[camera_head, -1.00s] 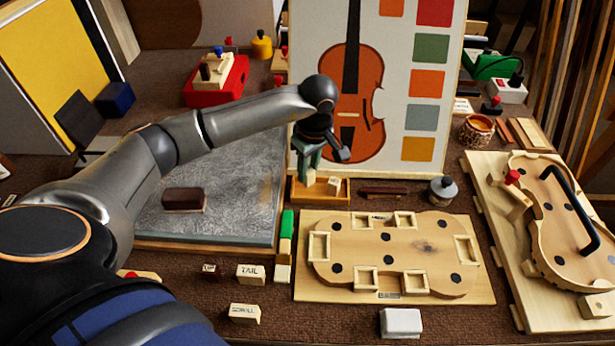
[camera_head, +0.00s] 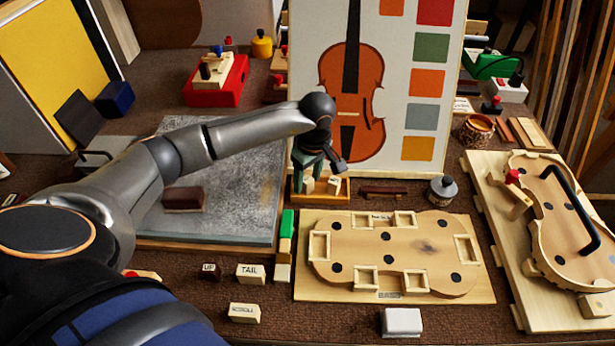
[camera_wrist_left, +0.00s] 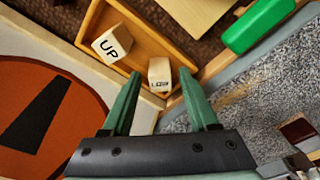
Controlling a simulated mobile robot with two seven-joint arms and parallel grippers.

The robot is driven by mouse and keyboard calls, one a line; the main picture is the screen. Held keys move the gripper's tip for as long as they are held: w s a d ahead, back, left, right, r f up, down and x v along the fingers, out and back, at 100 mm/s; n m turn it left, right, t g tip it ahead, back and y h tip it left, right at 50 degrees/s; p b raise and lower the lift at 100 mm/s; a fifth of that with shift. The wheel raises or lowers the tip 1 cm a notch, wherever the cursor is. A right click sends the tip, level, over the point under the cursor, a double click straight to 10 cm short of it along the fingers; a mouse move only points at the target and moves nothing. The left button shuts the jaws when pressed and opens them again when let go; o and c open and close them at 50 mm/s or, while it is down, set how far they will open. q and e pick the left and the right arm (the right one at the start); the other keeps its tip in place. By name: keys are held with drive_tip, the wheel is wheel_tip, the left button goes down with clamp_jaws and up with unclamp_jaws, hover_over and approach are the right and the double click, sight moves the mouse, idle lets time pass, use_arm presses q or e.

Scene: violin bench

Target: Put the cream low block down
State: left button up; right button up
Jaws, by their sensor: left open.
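The cream low block (camera_wrist_left: 159,75) stands in the orange wooden tray (camera_wrist_left: 183,45), between my left gripper's fingertips (camera_wrist_left: 160,86) with a gap on each side. Part of its lettering shows. A second cream block marked UP (camera_wrist_left: 110,44) sits beside it, slightly tilted in the view. In the head view my left gripper (camera_head: 312,170) points down over the tray (camera_head: 322,198), open. The low block (camera_head: 308,185) shows small under the fingers and the UP block (camera_head: 334,185) is to its right. My right gripper is not seen.
The violin picture board (camera_head: 352,110) rises right behind the tray. A grey slab (camera_head: 240,170) lies to its left and a green block (camera_head: 287,223) in front. The wooden violin mould board (camera_head: 480,290) and loose marked blocks, such as TAIL (camera_head: 250,272), lie nearer.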

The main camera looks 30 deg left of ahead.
use_arm(q)
drive_tip(key=shift+r, duration=0.1)
wheel_tip(320, 180, up, 12)
drive_tip(key=d, duration=0.1)
drive_tip(key=shift+s+d, duration=0.2)
idle(0.5)
